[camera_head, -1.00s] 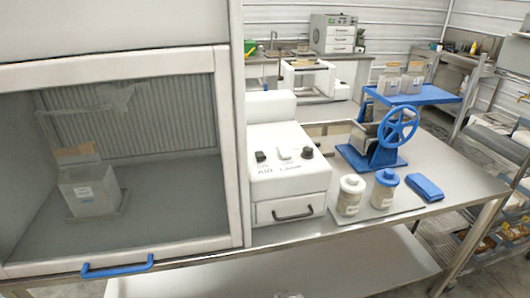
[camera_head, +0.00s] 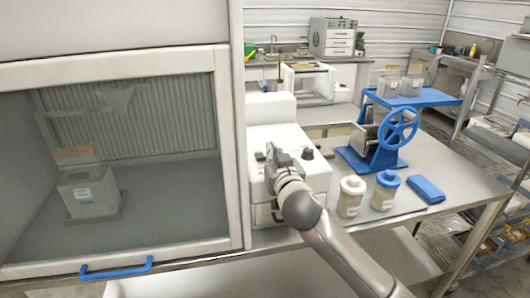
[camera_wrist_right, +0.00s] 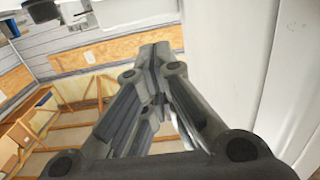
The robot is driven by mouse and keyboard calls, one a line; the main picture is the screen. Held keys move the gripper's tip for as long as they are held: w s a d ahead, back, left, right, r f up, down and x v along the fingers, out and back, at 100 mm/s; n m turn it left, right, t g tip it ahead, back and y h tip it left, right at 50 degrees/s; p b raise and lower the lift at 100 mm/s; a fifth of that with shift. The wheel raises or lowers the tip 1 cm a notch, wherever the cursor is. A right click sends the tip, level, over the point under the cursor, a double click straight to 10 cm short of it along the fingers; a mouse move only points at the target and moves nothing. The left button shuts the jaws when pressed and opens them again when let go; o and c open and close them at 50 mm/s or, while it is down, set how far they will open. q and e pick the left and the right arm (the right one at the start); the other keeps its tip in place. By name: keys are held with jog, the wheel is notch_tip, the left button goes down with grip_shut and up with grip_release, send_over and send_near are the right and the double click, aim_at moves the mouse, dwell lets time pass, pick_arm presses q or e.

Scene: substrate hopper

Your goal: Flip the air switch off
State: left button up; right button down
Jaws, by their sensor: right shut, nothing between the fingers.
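The white control box (camera_head: 275,108) stands just right of the glass-fronted cabinet in the head view. The dark air switch (camera_head: 259,156) shows at the left of its sloped panel, close beside my right gripper. My right gripper (camera_head: 271,150) is over the panel, its fingers shut and empty. The arm hides the panel's lettering and middle switch; whether the fingertips touch the air switch I cannot tell. In the wrist view the shut fingers (camera_wrist_right: 156,55) meet at the tips, and no switch shows there. My left gripper is not in view.
The cabinet's frame (camera_head: 232,150) rises close on the left, with a blue handle (camera_head: 117,267) below. A black knob (camera_head: 307,154) is on the panel's right. Two jars (camera_head: 351,196) and a blue hand-wheel device (camera_head: 397,130) stand to the right.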

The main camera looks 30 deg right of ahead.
jog(key=shift+w, duration=0.15)
jog(key=p, duration=0.3)
send_over(260, 156)
jog(key=s, duration=0.3)
jog(key=shift+f, duration=0.1)
jog(key=f, duration=0.3)
jog(key=shift+s+p, duration=0.25)
jog(key=shift+p, duration=0.1)
jog(key=shift+s+a+f, duration=0.1)
jog(key=shift+s+f, duration=0.2)
jog(key=shift+f, duration=0.15)
jog(key=shift+w, duration=0.1)
